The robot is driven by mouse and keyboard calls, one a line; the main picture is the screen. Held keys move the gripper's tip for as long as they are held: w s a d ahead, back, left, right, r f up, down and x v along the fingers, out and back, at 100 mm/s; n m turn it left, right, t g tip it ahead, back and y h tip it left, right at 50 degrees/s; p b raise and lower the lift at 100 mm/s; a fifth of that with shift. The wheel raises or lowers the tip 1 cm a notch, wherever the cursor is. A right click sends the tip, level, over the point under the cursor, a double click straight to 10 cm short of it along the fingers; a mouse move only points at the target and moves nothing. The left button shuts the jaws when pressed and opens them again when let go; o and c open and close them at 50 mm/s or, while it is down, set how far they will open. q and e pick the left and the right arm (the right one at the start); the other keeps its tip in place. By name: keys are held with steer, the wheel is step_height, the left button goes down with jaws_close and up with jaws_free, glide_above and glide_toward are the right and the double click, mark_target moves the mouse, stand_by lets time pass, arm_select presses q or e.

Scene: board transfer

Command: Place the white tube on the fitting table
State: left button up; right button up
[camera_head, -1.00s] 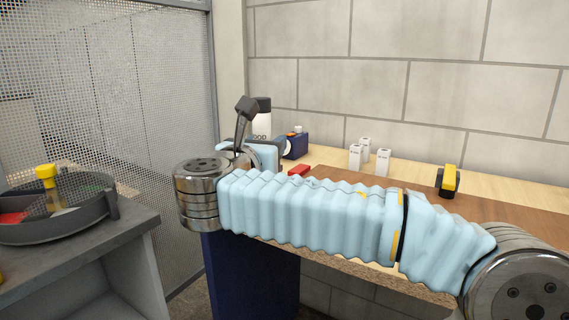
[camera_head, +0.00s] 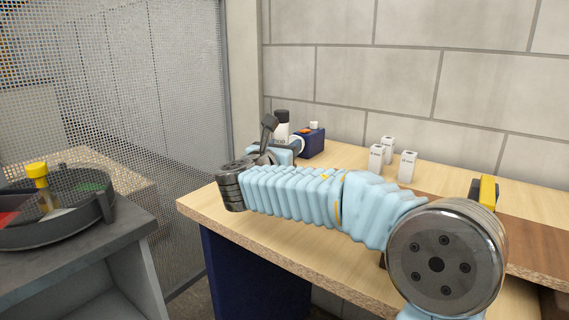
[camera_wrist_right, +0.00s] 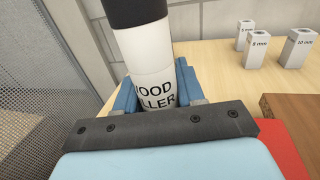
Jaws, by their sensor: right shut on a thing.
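The white tube (camera_head: 281,127), with a black cap, stands roughly upright at the far left of the wooden table (camera_head: 215,205). The wrist view shows the tube (camera_wrist_right: 150,70) up close, lettered with what looks like "WOOD FILLER". My right gripper (camera_wrist_right: 157,92) is shut on it, with blue fingers on either side. In the head view my right gripper (camera_head: 284,148) is partly hidden by its own wrist. The tube's lower end is hidden, so I cannot tell whether it touches the tabletop. My left gripper is not in view.
A dark blue box (camera_head: 312,144) stands just right of the tube. Three white labelled blocks (camera_head: 407,167) stand farther right, before a yellow-and-black item (camera_head: 486,191). A red thing (camera_wrist_right: 276,148) lies beside my gripper. A round dark tray (camera_head: 62,222) sits on the grey cabinet at left.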

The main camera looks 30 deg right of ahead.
steer(key=shift+w+d+f, duration=0.15)
steer(key=shift+w+f, duration=0.25)
steer(key=shift+f, duration=0.1)
steer(key=f, duration=0.3)
steer(key=shift+w+d+f, duration=0.1)
steer(key=shift+w+f, duration=0.1)
steer(key=shift+w, duration=0.15)
steer(key=shift+f, duration=0.25)
steer(key=shift+f, duration=0.2)
steer(key=o, duration=1.1)
steer(key=shift+r, duration=0.1)
